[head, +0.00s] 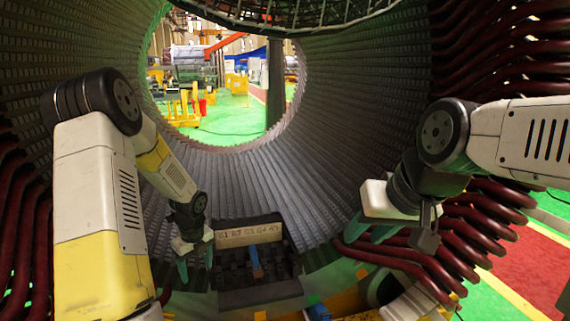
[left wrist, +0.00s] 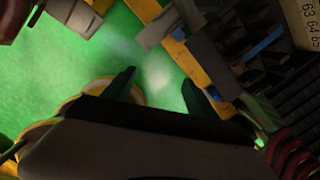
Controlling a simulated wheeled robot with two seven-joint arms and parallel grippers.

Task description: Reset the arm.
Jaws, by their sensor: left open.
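My left gripper (head: 196,266) hangs low inside the stator bore, just left of a dark slotted rack. Its two green fingers are apart with nothing between them; they also show over the green floor in the left wrist view (left wrist: 160,84). My right gripper (head: 371,231) is at the right side of the bore, by the dark red winding bars (head: 425,262). Its green fingers look apart and I see nothing held, though the wrist partly hides them. The stator's ribbed grey inner wall (head: 350,110) surrounds both arms.
The dark slotted rack (head: 262,296) has a numbered label strip (head: 249,235) and a blue-and-brown piece (head: 256,263) in it. The rack's blue piece shows in the left wrist view (left wrist: 268,40). Yellow framework (left wrist: 208,68) lies beside it. The bore's middle is clear.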

